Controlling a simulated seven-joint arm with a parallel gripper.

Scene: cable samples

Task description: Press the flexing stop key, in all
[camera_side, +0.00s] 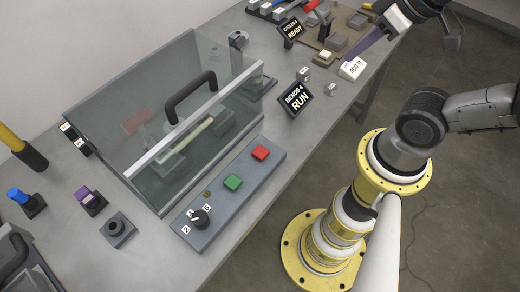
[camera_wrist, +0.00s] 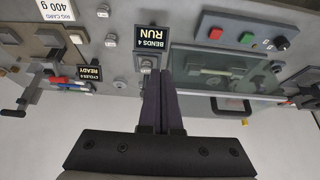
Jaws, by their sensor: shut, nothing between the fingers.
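A red square key (camera_side: 261,152) sits beside a green key (camera_side: 233,182) on the grey control panel (camera_side: 210,222) in front of a clear-hooded case. I read no word on the red key, so I cannot tell from lettering that it is the stop key. In the wrist view the red key (camera_wrist: 215,33) is at the upper right. A small display (camera_side: 296,99) reads "BENDS 4 RUN". My gripper (camera_side: 347,58) is shut and empty, at the table's right side, apart from the keys. In the wrist view its fingers (camera_wrist: 157,75) point toward the display.
The hooded case (camera_side: 165,110) has a black handle and stands behind the panel. A black dial (camera_side: 200,218) is on the panel's near end. A white "400 g" card (camera_side: 352,69) lies near my fingers.

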